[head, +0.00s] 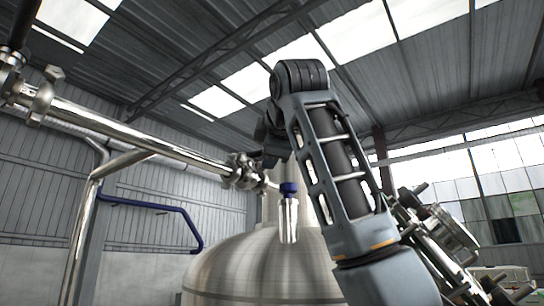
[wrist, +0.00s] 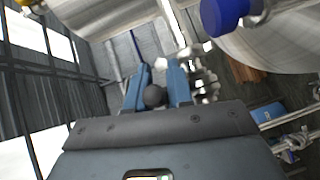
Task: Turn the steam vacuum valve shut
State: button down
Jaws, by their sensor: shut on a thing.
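My gripper (wrist: 160,80) shows in the wrist view with two blue fingers pointing up the picture. A round black knob (wrist: 154,96) sits between the fingers near their base, and the gripper is shut on it. The knob looks like the end of the valve's handle; the rest of the handle is hidden. In the head view my gripper is mostly hidden behind my arm, near the end of the shiny pipe. Clamped fittings (head: 240,172) at that pipe end are probably the valve's body. The handle's angle cannot be made out.
A large steel tank (head: 262,262) stands behind the arm. A blue-capped steel fitting (head: 288,190) hangs just below the pipe end; a blue cap (wrist: 222,15) also shows in the wrist view. The shiny pipe (head: 130,132) runs to the left. Pipework (head: 440,240) stands at the right.

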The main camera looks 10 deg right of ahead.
jog(key=shift+s+a+f+m+h, duration=0.15)
jog(key=shift+m+h, duration=0.25)
jog(key=shift+h, duration=0.2)
jog(key=c, duration=1.4)
grip_release()
jog(key=shift+s, duration=0.1)
jog(key=shift+s+a+r+b, duration=0.1)
jog(key=shift+s+r+b, duration=0.2)
jog(key=shift+s, duration=0.95)
jog(key=shift+s+a+r+b, duration=0.15)
jog(key=shift+s+b, duration=0.3)
jog(key=shift+s, duration=0.8)
jog(key=shift+s+a+r+b, duration=0.15)
jog(key=shift+s+b, duration=0.2)
jog(key=shift+s, duration=0.9)
jog(key=shift+d, duration=0.1)
